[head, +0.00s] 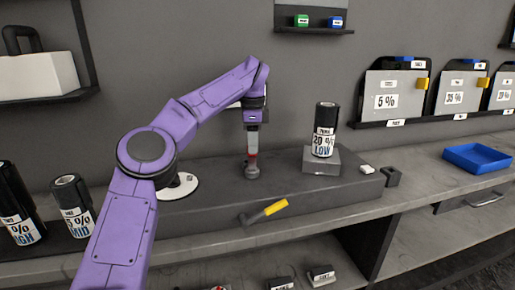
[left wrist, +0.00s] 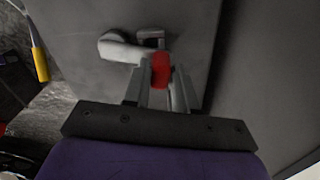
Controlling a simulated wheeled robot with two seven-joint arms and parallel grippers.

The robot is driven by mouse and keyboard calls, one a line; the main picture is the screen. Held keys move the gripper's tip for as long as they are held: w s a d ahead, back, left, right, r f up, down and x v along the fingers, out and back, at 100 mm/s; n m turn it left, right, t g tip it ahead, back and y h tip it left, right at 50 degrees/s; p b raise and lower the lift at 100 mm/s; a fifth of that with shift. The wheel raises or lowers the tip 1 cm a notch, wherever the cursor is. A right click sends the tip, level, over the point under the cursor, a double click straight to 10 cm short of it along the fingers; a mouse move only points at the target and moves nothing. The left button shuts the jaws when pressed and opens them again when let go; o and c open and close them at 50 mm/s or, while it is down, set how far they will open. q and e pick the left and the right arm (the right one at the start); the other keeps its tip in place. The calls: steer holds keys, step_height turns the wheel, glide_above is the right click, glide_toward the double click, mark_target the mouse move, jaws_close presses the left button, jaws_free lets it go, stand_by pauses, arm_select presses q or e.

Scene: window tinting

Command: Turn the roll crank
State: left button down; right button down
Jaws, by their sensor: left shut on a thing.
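The roll crank (head: 252,173) is a small grey arm with a red grip, at the raised grey bench in the middle of the head view. In the left wrist view the grey crank arm (left wrist: 122,48) lies against a flat grey surface, its red grip (left wrist: 160,70) between my fingers. My left gripper (head: 252,150) points down from above and is shut on the red grip; its fingers also show in the left wrist view (left wrist: 159,88). The fingers partly hide the grip. My right gripper is not in view.
A black roll marked 20% LOW (head: 325,130) stands on a grey block right of the crank. A yellow-handled tool (head: 264,211) is at the bench front. A white disc (head: 181,189) is partly behind my arm. Black rolls (head: 74,205) stand left; a blue tray (head: 477,157) lies right.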

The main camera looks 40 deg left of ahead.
arm_select(q)
steer(key=shift+s+a+f+n, duration=0.15)
steer(key=shift+a+f+n, duration=0.1)
steer(key=shift+n, duration=0.15)
steer(key=shift+d, duration=0.1)
steer(key=c, duration=1)
jaws_free()
steer(key=shift+s+a, duration=0.15)
steer(key=shift+a, duration=0.1)
steer(key=shift+d+r, duration=0.2)
steer(key=shift+r, duration=0.2)
step_height(320, 180, up, 10)
steer(key=p, duration=0.6)
steer(key=shift+a, duration=0.2)
steer(key=shift+f, duration=0.1)
